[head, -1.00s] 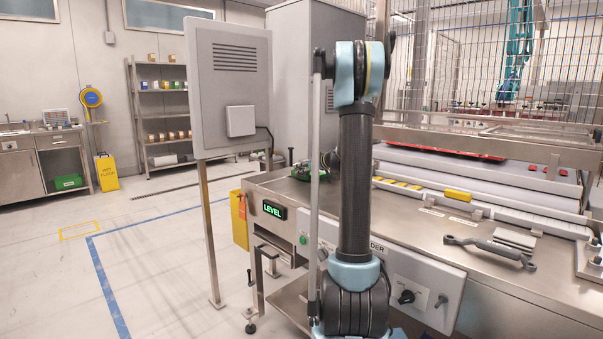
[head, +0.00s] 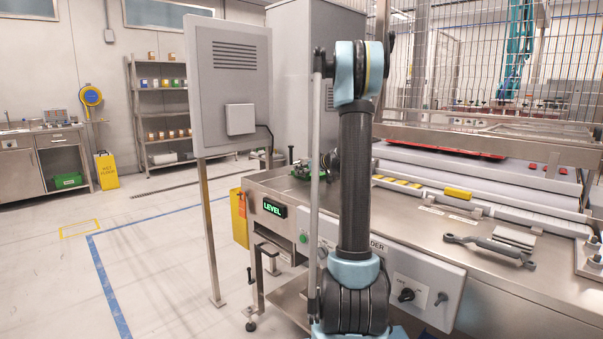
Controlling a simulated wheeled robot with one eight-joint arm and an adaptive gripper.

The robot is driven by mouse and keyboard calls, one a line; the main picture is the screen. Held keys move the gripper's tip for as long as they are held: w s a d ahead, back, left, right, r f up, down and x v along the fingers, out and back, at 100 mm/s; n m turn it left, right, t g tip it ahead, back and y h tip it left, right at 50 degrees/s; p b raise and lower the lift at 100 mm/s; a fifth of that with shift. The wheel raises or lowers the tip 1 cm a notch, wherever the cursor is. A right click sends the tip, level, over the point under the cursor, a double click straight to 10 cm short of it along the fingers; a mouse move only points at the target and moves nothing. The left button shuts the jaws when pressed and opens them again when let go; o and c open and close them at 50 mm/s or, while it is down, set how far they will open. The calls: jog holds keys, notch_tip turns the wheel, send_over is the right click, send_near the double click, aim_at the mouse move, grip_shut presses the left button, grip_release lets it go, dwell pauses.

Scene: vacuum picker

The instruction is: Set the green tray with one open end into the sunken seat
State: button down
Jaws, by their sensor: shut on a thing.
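The green tray (head: 300,172) shows as a small green patch at the far left end of the steel bench, just left of my upright arm. My gripper (head: 318,166) is at the tray's right side, partly hidden behind my own arm link. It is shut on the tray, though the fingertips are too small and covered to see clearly. The tray looks low, close to the bench top; I cannot tell whether it touches. Its open end cannot be made out. The sunken seat cannot be made out either.
The steel bench (head: 470,265) carries a grey-handled tool (head: 488,246) and a yellow block (head: 457,193) at right. A grey panel on a post (head: 229,85) stands left of the bench. The floor at left is open.

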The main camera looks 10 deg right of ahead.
jog(key=c, duration=1.5)
grip_release()
jog(key=shift+s+d, duration=0.1)
